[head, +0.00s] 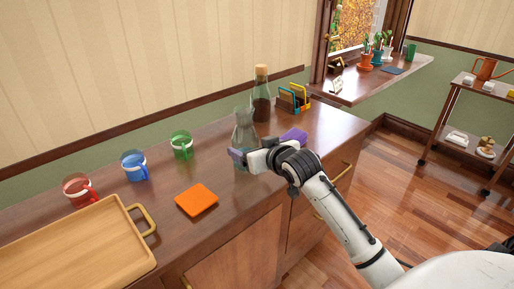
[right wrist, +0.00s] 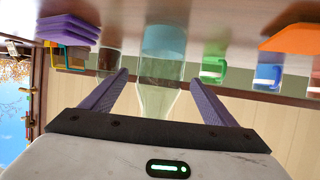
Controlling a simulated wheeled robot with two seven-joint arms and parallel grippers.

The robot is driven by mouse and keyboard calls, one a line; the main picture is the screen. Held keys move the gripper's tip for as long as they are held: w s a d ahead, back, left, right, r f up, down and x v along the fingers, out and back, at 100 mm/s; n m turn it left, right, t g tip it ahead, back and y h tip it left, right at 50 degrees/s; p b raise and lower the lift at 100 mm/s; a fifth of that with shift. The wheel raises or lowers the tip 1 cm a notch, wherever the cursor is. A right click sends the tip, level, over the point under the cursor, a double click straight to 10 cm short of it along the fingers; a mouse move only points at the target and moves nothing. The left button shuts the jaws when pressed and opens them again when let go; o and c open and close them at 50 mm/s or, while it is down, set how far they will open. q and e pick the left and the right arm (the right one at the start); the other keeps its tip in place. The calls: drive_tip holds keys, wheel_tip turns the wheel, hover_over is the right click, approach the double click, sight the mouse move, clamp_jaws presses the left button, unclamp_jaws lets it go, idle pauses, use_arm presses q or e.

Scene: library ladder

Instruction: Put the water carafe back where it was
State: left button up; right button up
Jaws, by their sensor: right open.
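The clear glass carafe (head: 244,127), with bluish water low in it, stands upright on the wooden sideboard (head: 236,235). In the right wrist view, which is upside down, the carafe (right wrist: 161,65) shows between the two purple fingers of my right gripper (right wrist: 160,78). The right gripper (head: 242,156) is open around or just in front of the carafe; I cannot tell whether a finger touches it. The gripper hides part of the carafe's lower body in the head view. An orange square coaster (head: 197,199) lies nearer the front. My left gripper is out of view.
A dark corked bottle (head: 262,95) and a colourful letter rack (head: 293,98) stand behind. A purple stack (right wrist: 68,28) lies near the rack. Green (head: 182,146), blue (head: 134,166) and red (head: 78,190) mugs stand left, beside a wooden tray (head: 75,245).

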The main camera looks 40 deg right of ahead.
sight(251, 147)
drive_tip(key=shift+v, duration=1.75)
